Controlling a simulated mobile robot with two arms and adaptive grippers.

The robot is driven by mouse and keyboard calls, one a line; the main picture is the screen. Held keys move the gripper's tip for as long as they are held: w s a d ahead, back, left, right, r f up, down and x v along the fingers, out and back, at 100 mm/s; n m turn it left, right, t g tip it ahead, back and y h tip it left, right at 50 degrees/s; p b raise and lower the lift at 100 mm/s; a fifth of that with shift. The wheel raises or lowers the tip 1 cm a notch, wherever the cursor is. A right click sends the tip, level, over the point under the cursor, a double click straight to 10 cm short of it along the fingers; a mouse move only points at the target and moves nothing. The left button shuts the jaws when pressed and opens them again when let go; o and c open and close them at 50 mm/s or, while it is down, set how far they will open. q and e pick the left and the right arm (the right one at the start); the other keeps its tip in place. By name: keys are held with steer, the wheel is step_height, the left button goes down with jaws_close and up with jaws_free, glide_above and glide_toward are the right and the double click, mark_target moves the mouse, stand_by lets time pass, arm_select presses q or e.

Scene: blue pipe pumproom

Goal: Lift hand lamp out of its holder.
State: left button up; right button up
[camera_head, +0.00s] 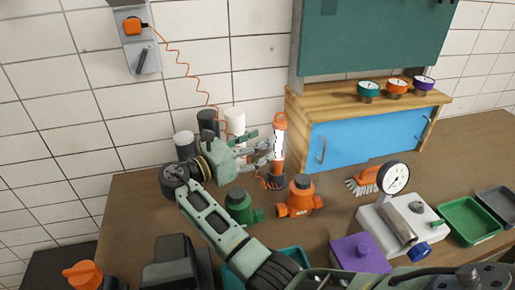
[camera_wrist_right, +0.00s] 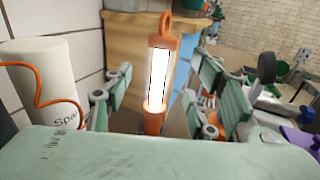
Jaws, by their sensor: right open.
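The hand lamp (camera_head: 279,143) is an orange stick lamp with a lit white tube and a hook loop on top. It stands upright in a dark holder (camera_head: 277,182) on the workbench. My right gripper (camera_head: 259,150) is open, just left of the lamp at tube height. In the right wrist view the lamp (camera_wrist_right: 160,75) stands upright between the spread fingers, slightly beyond them, with a visible gap on each side. Its lower end is hidden there behind the gripper body. My left gripper is not in view.
Orange (camera_head: 300,196) and green (camera_head: 238,206) pump-like parts stand in front of the lamp. White (camera_head: 235,123) and dark cylinders stand behind the gripper. A blue-doored wooden cabinet (camera_head: 350,140) is close on the right. An orange coiled cord (camera_head: 188,68) hangs on the wall.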

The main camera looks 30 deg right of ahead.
mark_target(279, 132)
steer(key=d, duration=0.2)
steer(key=d+p, duration=0.1)
steer(key=d, duration=0.1)
steer(key=w+d, duration=0.1)
steer(key=d, duration=0.1)
steer(key=shift+r+p, duration=0.15)
steer(key=shift+p, duration=0.25)
steer(key=shift+d, duration=0.55)
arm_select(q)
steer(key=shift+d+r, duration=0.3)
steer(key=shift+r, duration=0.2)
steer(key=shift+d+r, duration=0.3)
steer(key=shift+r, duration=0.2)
arm_select(e)
steer(key=shift+d, duration=0.1)
steer(key=shift+c, duration=0.3)
jaws_close()
arm_select(q)
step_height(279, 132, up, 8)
steer(key=p, duration=0.8)
arm_select(e)
steer(key=shift+r, duration=3.5)
steer(key=shift+w, duration=0.1)
